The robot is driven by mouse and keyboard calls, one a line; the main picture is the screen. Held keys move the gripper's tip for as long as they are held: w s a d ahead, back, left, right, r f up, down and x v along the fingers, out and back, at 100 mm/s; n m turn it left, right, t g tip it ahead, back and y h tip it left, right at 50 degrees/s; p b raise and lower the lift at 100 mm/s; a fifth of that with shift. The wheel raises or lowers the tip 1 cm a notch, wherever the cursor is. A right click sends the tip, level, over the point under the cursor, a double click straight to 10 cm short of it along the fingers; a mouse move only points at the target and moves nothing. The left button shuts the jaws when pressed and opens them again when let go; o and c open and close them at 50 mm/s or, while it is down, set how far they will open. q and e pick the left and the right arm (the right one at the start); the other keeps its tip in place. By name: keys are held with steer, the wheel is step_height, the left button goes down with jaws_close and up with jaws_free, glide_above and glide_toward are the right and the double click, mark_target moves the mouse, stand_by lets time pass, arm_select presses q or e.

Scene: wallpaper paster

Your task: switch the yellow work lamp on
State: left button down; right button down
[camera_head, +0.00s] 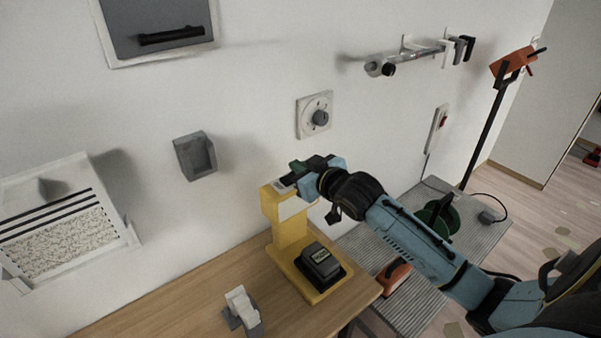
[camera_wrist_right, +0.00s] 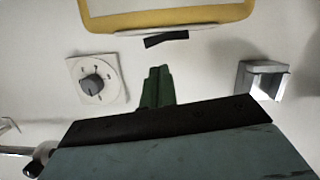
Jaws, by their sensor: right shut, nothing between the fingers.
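The yellow work lamp (camera_head: 271,211) appears to be the upright yellow stand on the wooden table, with a pale panel near its top. Its yellow-edged pale panel (camera_wrist_right: 160,18) also shows at the top of the right wrist view, with a small dark bar (camera_wrist_right: 166,39) beside its edge. I cannot tell whether that bar is a switch. No clear glow shows. My right gripper (camera_head: 295,168) is at the lamp's top, partly hiding it; contact is unclear. Its green fingers (camera_wrist_right: 155,88) are shut and empty in the right wrist view. My left gripper is not in view.
A black box (camera_head: 321,260) sits on the yellow base. A grey-white item (camera_head: 241,307) stands at the table front. A wall dial (camera_head: 317,116) and a grey holder (camera_head: 195,156) are behind. A grey bench (camera_head: 468,219) with tools stands right.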

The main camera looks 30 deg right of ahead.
steer(key=shift+d+f, duration=0.1)
steer(key=shift+f, duration=0.75)
steer(key=shift+s, duration=0.1)
steer(key=shift+d+f+m+p, duration=0.1)
steer(key=shift+f+m+p, duration=0.05)
steer(key=shift+m+p, duration=0.2)
steer(key=shift+f, duration=0.15)
steer(key=r+p, duration=0.4)
steer(key=p, duration=0.1)
steer(key=shift+d+r, duration=0.3)
steer(key=b+v, duration=0.1)
steer(key=v, duration=0.8)
steer(key=shift+s+d, duration=0.3)
steer(key=shift+s, duration=0.15)
steer(key=shift+f, duration=0.15)
